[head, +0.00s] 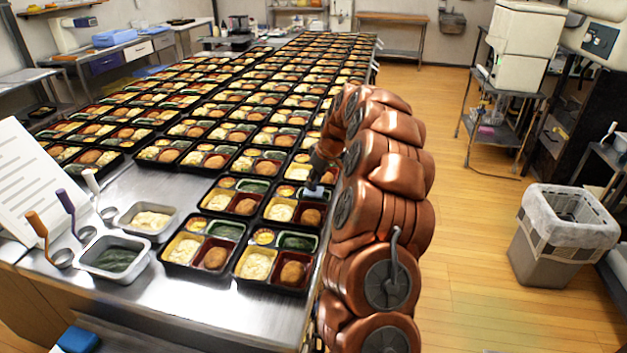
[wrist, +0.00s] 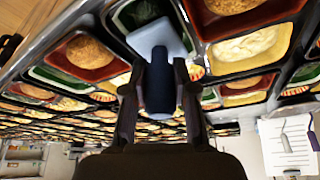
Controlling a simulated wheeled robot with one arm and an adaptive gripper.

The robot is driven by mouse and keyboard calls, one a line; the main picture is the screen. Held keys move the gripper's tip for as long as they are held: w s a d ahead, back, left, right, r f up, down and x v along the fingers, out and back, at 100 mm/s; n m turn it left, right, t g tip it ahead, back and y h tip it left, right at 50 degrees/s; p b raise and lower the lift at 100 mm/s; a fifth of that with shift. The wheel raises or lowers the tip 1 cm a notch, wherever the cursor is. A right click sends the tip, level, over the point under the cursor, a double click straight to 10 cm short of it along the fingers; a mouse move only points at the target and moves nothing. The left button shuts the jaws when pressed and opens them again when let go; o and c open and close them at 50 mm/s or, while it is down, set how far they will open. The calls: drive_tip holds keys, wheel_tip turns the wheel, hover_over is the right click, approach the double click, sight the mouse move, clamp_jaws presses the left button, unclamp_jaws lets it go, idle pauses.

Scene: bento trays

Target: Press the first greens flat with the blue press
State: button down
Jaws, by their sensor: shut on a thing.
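My gripper (wrist: 159,72) is shut on the dark handle of the blue press (wrist: 158,40), whose flat plate is pale blue. In the head view, the press (head: 313,191) is at the second tray from the front in the right column, and my gripper (head: 318,168) is above it. The plate covers part of the greens compartment (wrist: 127,17) of that tray; most of its greens are hidden. I cannot tell whether the plate touches them. The front right tray shows uncovered dark greens (head: 298,242), and the front left tray shows greens (head: 226,230) too.
Many filled bento trays crowd the long steel table (head: 170,300). A metal pan of greens (head: 113,258), a pan of pale food (head: 150,219), ladles (head: 62,257) and a white sheet (head: 35,180) stand at left. A lined bin (head: 560,250) stands on the right floor.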

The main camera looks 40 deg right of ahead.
drive_tip(key=shift+f+b, duration=0.45)
drive_tip(key=shift+f, duration=0.25)
idle(1.1)
drive_tip(key=shift+f+b, duration=0.55)
drive_tip(key=shift+b, duration=1.05)
idle(3.8)
drive_tip(key=shift+r, duration=0.1)
